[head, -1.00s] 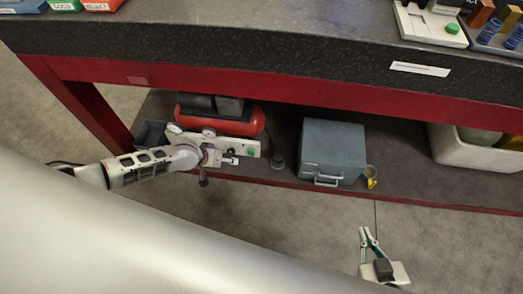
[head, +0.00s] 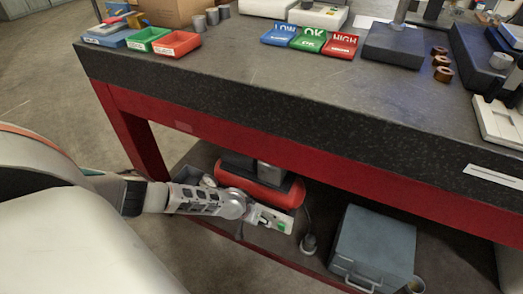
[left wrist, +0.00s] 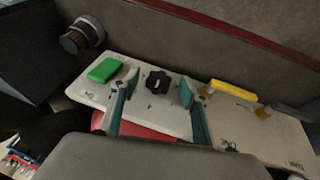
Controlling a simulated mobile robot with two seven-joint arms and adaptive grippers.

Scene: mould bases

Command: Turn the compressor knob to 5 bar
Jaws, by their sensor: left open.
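The red compressor (head: 262,188) stands on the shelf under the bench, with a pale front panel (head: 284,217). In the left wrist view the black lobed knob (left wrist: 158,82) sits on the white panel (left wrist: 165,121), beside a green switch (left wrist: 105,69). My left gripper (left wrist: 159,90) is open, with its two fingers pointing at the panel on either side of the knob. I cannot tell whether they touch it. In the head view my left gripper (head: 256,214) is at the panel, and the knob is hidden. No pressure reading is legible. My right gripper is out of view.
A yellow bar (left wrist: 233,90) lies right of the knob. A dark cylinder (head: 308,244) and a grey metal box (head: 374,246) stand right of the compressor on the shelf. The red bench beam (head: 250,146) runs above my left arm.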

